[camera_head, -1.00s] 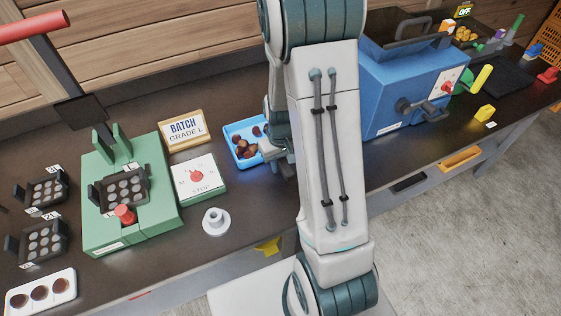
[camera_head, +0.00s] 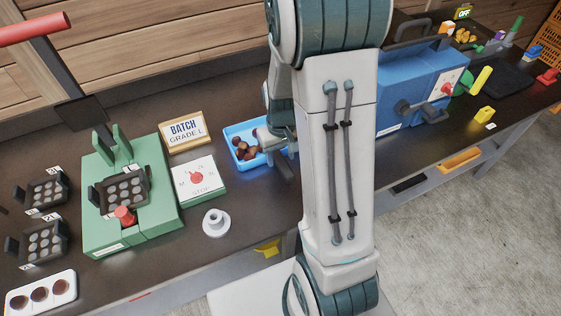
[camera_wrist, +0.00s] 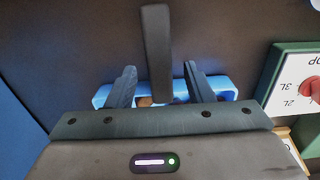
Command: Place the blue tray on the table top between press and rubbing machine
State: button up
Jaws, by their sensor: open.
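The blue tray (camera_head: 231,155) holds several brown chestnuts and sits on the dark table top (camera_head: 235,205). It lies between the green, red-levered device (camera_head: 160,220), apparently the press, and the blue cranked machine (camera_head: 405,85), apparently the rubbing machine. My gripper (camera_head: 275,150) is at the tray's right part, largely hidden by my arm. In the wrist view my gripper (camera_wrist: 160,84) is open, its two fingers apart in front of the blue tray (camera_wrist: 222,88). I cannot tell whether they touch it. A dark bar (camera_wrist: 156,50) stands between the fingers in that view.
Several black plates and a white tray (camera_head: 40,292) stand at far left. Bare table lies below the blue tray.

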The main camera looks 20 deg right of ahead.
notch_tip(320, 180, up, 8)
jog(key=s+a+r+t, duration=0.1)
jog(key=s+a+r, duration=0.2)
jog(key=s, duration=0.3)
jog(key=s+a+r+t, duration=0.2)
jog(key=s+a+r, duration=0.1)
jog(key=s+r, duration=0.3)
jog(key=shift+s+a+r, duration=0.15)
jog(key=shift+s, duration=0.6)
jog(key=shift+c, duration=1.2)
